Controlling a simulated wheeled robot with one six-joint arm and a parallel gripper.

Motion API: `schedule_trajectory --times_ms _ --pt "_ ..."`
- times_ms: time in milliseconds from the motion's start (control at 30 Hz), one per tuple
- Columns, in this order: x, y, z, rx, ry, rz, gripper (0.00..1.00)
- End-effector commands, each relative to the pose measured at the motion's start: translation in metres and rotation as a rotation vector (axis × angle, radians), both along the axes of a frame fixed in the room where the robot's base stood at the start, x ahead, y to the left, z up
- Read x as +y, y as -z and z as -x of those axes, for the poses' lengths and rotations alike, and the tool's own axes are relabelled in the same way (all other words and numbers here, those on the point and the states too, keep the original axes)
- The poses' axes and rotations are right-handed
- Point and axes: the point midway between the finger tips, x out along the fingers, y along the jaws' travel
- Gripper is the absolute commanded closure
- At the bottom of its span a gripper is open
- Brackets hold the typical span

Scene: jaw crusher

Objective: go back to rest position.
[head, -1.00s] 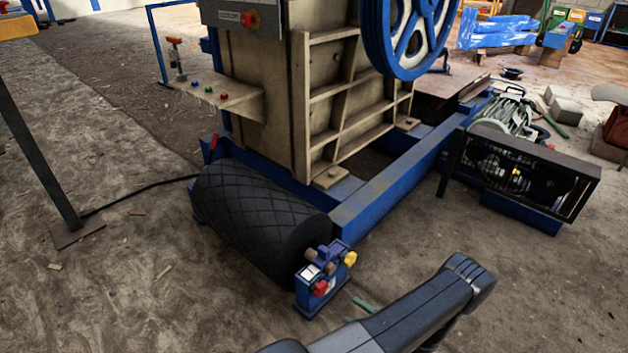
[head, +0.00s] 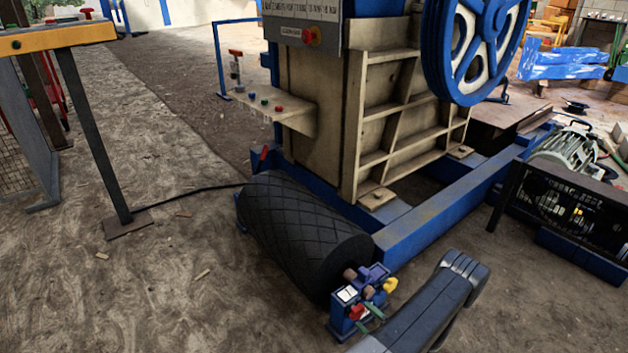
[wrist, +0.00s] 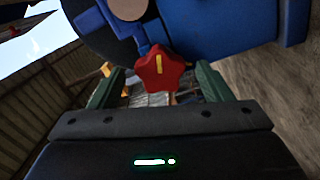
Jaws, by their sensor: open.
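My gripper (head: 369,318) shows as small green fingers beside a blue valve block, partly hidden by my dark arm. In the wrist view my gripper (wrist: 160,70) is open, its two green fingers apart. A red star-shaped knob (wrist: 163,74) with a yellow mark shows between the fingertips. I cannot tell whether the fingers touch it. The same red knob (head: 357,312) sits low on the blue valve block (head: 348,318), which also carries a yellow knob (head: 390,285).
A black ribbed roller (head: 300,230) lies behind the block, beside the crusher's blue frame (head: 440,222). A motor unit (head: 570,205) stands at right. A yellow-topped stand (head: 55,38) is at left, with a cable on the floor. Open floor lies front left.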

Motion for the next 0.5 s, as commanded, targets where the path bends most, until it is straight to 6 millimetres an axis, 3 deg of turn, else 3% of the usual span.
schedule_trajectory --times_ms 200,500 --pt "0.015 0.001 -0.018 0.001 -0.002 -0.001 0.28" --pt "0.019 0.0 -0.025 0.001 0.001 -0.001 0.28"
